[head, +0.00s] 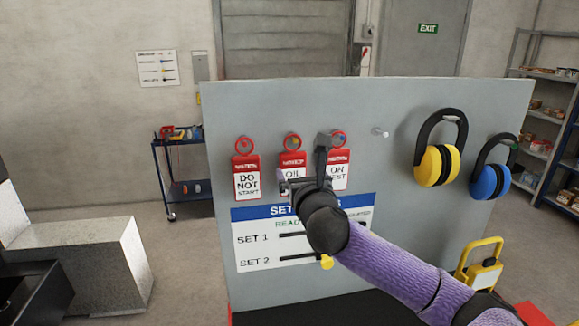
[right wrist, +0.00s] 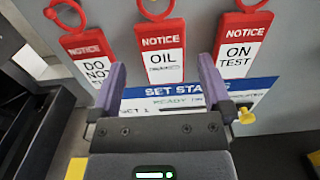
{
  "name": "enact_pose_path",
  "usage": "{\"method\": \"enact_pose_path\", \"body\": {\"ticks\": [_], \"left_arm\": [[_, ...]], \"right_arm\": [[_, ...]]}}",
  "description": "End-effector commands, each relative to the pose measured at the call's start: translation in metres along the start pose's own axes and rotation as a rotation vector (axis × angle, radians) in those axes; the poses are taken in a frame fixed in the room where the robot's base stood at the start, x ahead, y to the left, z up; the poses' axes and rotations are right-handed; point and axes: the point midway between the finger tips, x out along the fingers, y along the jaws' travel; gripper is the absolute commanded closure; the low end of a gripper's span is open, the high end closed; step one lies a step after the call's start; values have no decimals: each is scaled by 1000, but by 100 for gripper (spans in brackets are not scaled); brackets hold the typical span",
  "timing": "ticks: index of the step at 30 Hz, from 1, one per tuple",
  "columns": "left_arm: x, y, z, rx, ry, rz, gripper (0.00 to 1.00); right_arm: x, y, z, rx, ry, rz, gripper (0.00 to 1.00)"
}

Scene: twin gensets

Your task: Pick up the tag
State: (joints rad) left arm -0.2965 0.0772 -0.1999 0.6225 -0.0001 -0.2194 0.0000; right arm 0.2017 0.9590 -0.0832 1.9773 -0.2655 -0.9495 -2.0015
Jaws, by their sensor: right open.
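Three red-and-white tags hang by red rings on a grey upright panel. The left tag (head: 246,176) reads "DO NOT START". The middle tag (right wrist: 162,55) reads "OIL" and is partly covered by my gripper in the head view (head: 291,162). The right tag (head: 340,170) reads "ON TEST" and also shows in the right wrist view (right wrist: 240,45). My right gripper (right wrist: 161,72) is open and empty, with its fingers on either side of the middle tag's lower part in the wrist view. I cannot tell how far it is from the tag. My left gripper is out of view.
Below the tags is a "SET STATUS" board (head: 262,262) with dark sliders and a yellow knob (head: 327,262). Yellow ear defenders (head: 436,166) and blue ones (head: 489,182) hang to the right. A bare peg (head: 380,132) stands between them and the tags.

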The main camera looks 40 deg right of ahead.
Motion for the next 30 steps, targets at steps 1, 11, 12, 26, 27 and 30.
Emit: {"method": "enact_pose_path", "body": {"ticks": [1,11,12,26,27,30], "left_arm": [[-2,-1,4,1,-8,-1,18],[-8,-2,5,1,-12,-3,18],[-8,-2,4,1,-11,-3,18],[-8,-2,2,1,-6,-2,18],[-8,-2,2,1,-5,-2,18],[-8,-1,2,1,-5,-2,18]], "right_arm": [[8,0,1,5,0,-3,0],[61,1,0,7,3,-2,0],[65,1,0,7,3,-1,0],[68,1,-1,4,4,1,42],[68,1,-1,4,4,1,51],[68,1,-1,4,4,1,69]]}}
